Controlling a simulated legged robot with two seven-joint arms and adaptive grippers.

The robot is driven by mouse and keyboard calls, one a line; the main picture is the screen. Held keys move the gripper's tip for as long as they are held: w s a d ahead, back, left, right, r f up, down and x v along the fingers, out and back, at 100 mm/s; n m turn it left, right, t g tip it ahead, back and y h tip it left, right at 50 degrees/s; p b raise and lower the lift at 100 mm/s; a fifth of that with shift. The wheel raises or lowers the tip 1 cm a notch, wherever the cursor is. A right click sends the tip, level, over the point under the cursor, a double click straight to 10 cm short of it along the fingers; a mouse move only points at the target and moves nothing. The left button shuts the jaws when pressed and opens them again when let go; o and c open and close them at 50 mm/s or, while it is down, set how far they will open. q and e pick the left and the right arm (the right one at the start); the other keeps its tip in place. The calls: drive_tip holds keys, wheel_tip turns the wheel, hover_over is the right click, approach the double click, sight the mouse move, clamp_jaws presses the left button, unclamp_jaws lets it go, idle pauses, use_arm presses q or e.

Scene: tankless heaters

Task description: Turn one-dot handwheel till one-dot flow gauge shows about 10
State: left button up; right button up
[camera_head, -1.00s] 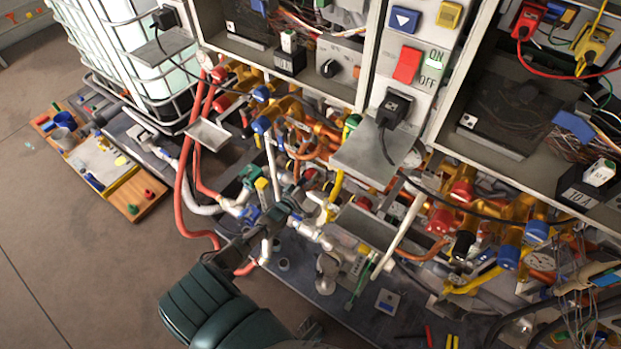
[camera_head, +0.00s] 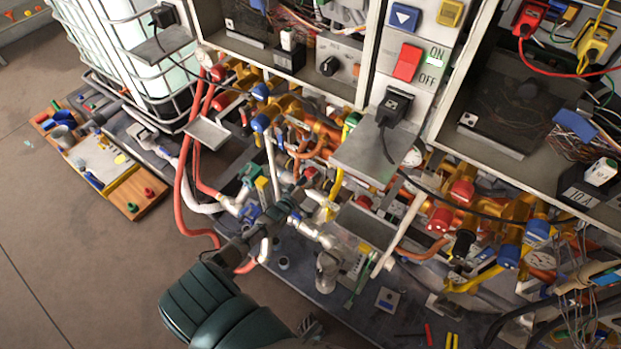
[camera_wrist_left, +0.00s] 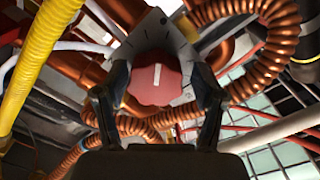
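A red lobed handwheel (camera_wrist_left: 154,84) with a white line across its face shows in the left wrist view. My left gripper (camera_wrist_left: 160,80) has its fingers spread on both sides of it; a small gap shows at the right, and contact at the left is unclear. No dot mark is legible on the wheel. In the head view, my left gripper (camera_head: 290,203) reaches in among the pipes from below, and its fingertips are hard to make out. My right gripper is not in view.
Orange corrugated pipes (camera_wrist_left: 268,50) and a yellow hose (camera_wrist_left: 40,50) crowd around the gripper. A grey shelf plate (camera_head: 372,150) juts out above the pipes. A wooden tray (camera_head: 130,198) lies on the floor at left, beside open floor.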

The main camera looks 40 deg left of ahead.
use_arm(q)
drive_tip(key=s+d, duration=0.1)
drive_tip(key=s, duration=1.1)
drive_tip(key=shift+d, duration=0.1)
drive_tip(key=s+m+b, duration=0.3)
drive_tip(key=s+m, duration=0.2)
drive_tip(key=m, duration=0.6)
use_arm(e)
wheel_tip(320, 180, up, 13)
drive_tip(key=b, duration=0.2)
use_arm(q)
drive_tip(key=w, duration=0.5)
drive_tip(key=w+a+b, duration=0.1)
drive_tip(key=w, duration=1)
drive_tip(key=shift+w+a+r, duration=0.15)
drive_tip(key=shift+w+r, duration=0.1)
drive_tip(key=shift+r, duration=0.1)
drive_tip(key=shift+w+r+b, duration=0.1)
drive_tip(key=shift+w+b, duration=0.2)
drive_tip(key=shift+w, duration=0.2)
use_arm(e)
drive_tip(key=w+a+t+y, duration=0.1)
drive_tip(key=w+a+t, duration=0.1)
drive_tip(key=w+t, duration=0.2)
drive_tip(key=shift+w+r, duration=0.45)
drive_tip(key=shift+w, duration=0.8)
